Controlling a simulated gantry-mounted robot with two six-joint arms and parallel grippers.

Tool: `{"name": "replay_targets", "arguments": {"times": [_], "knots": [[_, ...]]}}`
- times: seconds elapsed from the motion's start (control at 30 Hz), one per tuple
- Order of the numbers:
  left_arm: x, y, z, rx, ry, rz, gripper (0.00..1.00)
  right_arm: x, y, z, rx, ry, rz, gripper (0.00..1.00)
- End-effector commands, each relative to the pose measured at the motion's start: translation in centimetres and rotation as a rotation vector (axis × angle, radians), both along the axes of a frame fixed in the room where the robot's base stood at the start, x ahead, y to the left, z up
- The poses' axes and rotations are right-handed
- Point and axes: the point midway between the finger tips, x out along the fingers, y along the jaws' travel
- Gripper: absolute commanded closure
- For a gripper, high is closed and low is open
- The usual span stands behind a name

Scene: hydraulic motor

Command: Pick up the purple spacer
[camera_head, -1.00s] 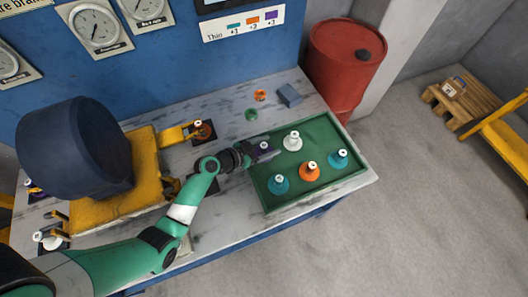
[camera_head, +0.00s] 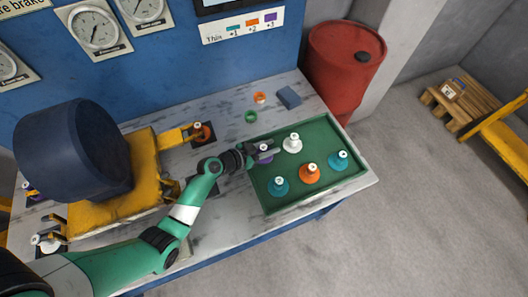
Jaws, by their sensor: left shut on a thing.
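The purple spacer (camera_head: 266,160) is at the upper left corner of the green tray (camera_head: 318,190), a small cone shape with a white top. My left gripper (camera_head: 266,151) reaches over the tray's left edge and is shut on the purple spacer, its fingers around the upper part. The fingers and wrist hide part of the spacer. I cannot tell whether its base still touches the tray. My right gripper is not in view.
A white spacer (camera_head: 292,144) stands close to the right of the held one. An orange spacer (camera_head: 309,173) and two teal ones (camera_head: 278,186) stand further along the tray. Behind it lie an orange ring (camera_head: 260,98), a green ring (camera_head: 251,117) and a blue-grey block (camera_head: 289,97).

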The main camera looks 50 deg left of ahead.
Motion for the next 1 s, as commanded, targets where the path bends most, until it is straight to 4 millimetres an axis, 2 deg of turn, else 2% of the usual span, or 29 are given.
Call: {"name": "replay_targets", "arguments": {"times": [0.27, 0.37, 0.47, 0.7, 0.8, 1.0], "knots": [[0.0, 0.0, 0.9, 0.0, -0.003, 0.0, 1.0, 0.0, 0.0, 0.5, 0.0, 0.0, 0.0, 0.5], [0.0, 0.0, 2.1, 0.002, -0.003, 0.0, 1.0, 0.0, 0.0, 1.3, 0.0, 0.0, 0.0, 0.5], [0.0, 0.0, 4.1, 0.001, -0.004, -0.001, 1.0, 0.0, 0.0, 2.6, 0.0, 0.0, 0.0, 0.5], [-5.2, -1.9, 10.5, 0.0, -0.001, 0.0, 1.0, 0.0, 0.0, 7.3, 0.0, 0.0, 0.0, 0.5], [-8.2, -3.1, 11.1, -0.002, 0.001, 0.0, 1.0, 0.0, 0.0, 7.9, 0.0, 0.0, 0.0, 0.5], [-11.9, -4.5, 12.7, -0.001, 0.0, -0.001, 1.0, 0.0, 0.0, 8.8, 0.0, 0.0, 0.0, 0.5]]}}
